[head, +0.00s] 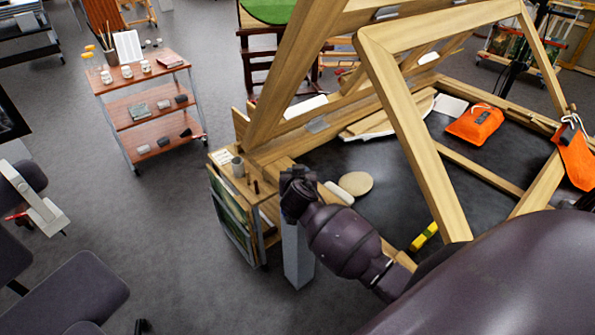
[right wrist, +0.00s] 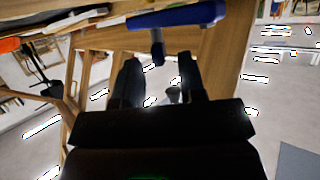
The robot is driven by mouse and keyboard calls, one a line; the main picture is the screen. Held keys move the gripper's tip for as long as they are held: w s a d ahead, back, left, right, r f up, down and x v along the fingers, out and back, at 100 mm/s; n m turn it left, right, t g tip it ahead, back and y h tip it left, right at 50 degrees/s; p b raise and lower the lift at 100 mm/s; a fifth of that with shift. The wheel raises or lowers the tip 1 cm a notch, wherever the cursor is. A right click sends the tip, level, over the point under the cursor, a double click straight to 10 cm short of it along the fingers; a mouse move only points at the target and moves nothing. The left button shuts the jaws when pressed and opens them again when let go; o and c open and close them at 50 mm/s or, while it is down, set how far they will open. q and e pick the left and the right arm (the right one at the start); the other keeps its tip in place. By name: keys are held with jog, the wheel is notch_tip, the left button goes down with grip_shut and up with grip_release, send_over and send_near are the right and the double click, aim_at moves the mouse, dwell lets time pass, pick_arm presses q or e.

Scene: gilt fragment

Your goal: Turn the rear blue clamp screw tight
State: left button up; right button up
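In the right wrist view a blue clamp part (right wrist: 180,16) lies across the top of the picture against a wooden beam. In the head view my dark right arm comes in from the lower right and ends at the right gripper (head: 298,190) beside the wooden frame. No blue clamp shows there. My left gripper is not in view.
A large wooden frame (head: 410,120) leans over a dark tabletop (head: 375,165). A shelved trolley (head: 135,113) stands at the upper left.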

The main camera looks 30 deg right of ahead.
jog(key=shift+x, duration=1.1)
grip_shut()
